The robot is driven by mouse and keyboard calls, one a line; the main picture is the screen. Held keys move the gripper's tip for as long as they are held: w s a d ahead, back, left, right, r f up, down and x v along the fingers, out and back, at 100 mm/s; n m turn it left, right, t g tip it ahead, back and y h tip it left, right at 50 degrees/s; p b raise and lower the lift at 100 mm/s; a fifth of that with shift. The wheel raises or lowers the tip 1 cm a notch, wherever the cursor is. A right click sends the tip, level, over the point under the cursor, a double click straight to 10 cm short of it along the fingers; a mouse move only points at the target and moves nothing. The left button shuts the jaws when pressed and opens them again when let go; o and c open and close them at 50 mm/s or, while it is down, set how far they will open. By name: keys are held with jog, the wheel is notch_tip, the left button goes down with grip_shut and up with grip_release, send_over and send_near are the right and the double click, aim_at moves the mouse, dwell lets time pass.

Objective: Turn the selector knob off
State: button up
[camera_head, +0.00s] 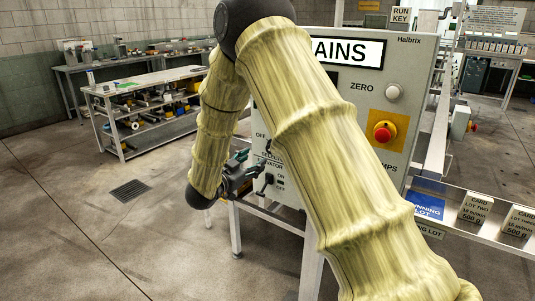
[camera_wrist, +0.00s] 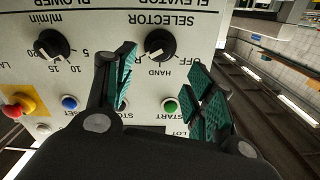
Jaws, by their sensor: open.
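The selector knob (camera_wrist: 160,44) is black and round, on a pale panel (camera_wrist: 205,30) that appears upside down in the wrist view. The labels SELECTOR, OFF and HAND surround it. A pale mark shows on the knob's lower side, but its exact setting is hard to read. My gripper (camera_wrist: 163,62) is open, with its green-padded fingers spread on either side of the knob in the picture. I see no contact. In the head view my gripper (camera_head: 257,177) is at the panel's lower left, and the knob cannot be made out there.
A blower knob (camera_wrist: 52,45), a red emergency button (camera_wrist: 18,103), a blue button (camera_wrist: 69,102) and a green START button (camera_wrist: 170,106) share the panel. The head view shows another red emergency button (camera_head: 383,132). Open floor lies left of the cabinet.

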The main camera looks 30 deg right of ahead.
jog(key=p+x, duration=0.1)
jog(key=x, duration=0.8)
jog(key=shift+d, duration=0.25)
jog(key=shift+w+f, duration=0.1)
jog(key=shift+w, duration=0.05)
jog(key=c, duration=1)
